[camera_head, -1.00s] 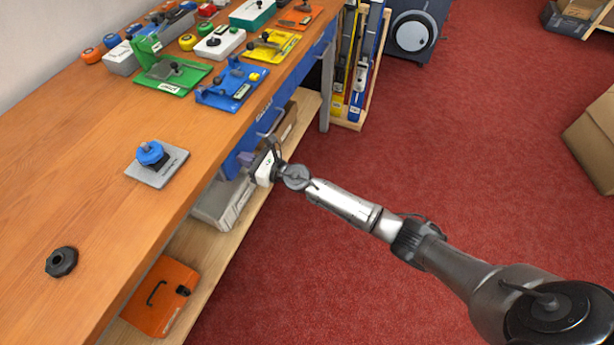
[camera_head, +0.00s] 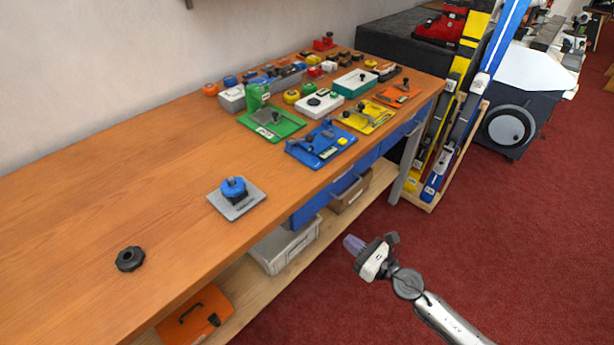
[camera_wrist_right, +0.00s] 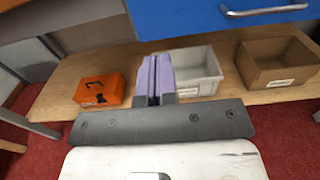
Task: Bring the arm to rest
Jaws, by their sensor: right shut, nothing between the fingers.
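My right gripper (camera_head: 354,244) is in front of the bench, over the red floor and clear of the bench edge in the head view. Its pale purple fingers are together and hold nothing. In the right wrist view the fingers (camera_wrist_right: 154,78) point toward the lower shelf, in front of the grey bin, with visible space beyond them. My right arm (camera_head: 445,318) comes in from the lower right. My left gripper does not show.
The wooden bench (camera_head: 100,210) carries a black knob (camera_head: 130,259), a grey plate with a blue knob (camera_head: 233,188) and several coloured fixtures. Blue drawers are under its edge. The lower shelf (camera_wrist_right: 60,95) holds an orange case (camera_wrist_right: 100,90), a grey bin (camera_wrist_right: 200,75) and a brown box (camera_wrist_right: 278,65). Red floor (camera_head: 500,220) is open.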

